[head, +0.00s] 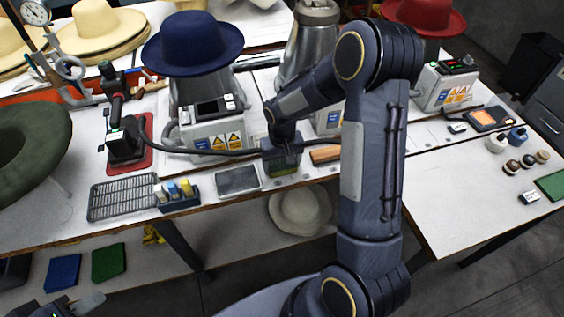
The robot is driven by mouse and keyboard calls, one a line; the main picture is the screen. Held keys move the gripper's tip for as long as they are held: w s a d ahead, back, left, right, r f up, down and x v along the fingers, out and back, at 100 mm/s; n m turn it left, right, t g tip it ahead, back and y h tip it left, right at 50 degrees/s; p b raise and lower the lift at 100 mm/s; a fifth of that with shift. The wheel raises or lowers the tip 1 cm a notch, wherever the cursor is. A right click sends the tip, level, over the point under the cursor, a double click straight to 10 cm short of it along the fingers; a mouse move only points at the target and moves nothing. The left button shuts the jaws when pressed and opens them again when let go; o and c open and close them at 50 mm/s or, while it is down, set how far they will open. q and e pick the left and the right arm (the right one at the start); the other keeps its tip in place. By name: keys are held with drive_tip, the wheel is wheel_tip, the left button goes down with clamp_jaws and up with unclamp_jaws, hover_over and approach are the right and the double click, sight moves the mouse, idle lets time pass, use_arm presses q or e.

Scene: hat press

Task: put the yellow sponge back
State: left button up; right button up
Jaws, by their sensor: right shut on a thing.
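My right gripper (283,151) points down over the long white table, between the press stands. It is shut on the yellow sponge (284,171), which shows as a dull olive-yellow block low between the fingers, partly hidden by them. The sponge is at or just above the table top; I cannot tell if it touches. A shallow grey tray (238,181) lies just left of it. My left gripper (75,304) is at the bottom left corner, partly cut off, and its jaws are unclear.
A wooden block (325,155) is right of the sponge. A small rack (180,204) and a wire grid (123,197) lie further left. A press with a blue hat (193,44) stands behind. A cable crosses behind my gripper. The right table (460,190) has clear room.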

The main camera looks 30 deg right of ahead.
sight(282, 163)
drive_tip(key=shift+f, duration=0.2)
drive_tip(key=o, duration=0.9)
drive_tip(key=shift+r, duration=0.15)
wheel_tip(282, 163, up, 12)
drive_tip(key=s+a+r+t+y, duration=0.1)
drive_tip(key=s+a+r+t, duration=0.1)
drive_tip(key=s, duration=0.5)
drive_tip(key=s+a+r+t+y, duration=0.1)
drive_tip(key=s+a+r, duration=0.1)
drive_tip(key=s, duration=0.5)
drive_tip(key=s+a+r+n+t+y, duration=0.1)
drive_tip(key=s+a+r+t, duration=0.1)
drive_tip(key=s, duration=0.6)
drive_tip(key=shift+a+r+t+y, duration=0.3)
drive_tip(key=shift+a+r+y, duration=0.1)
drive_tip(key=shift+a+r, duration=0.2)
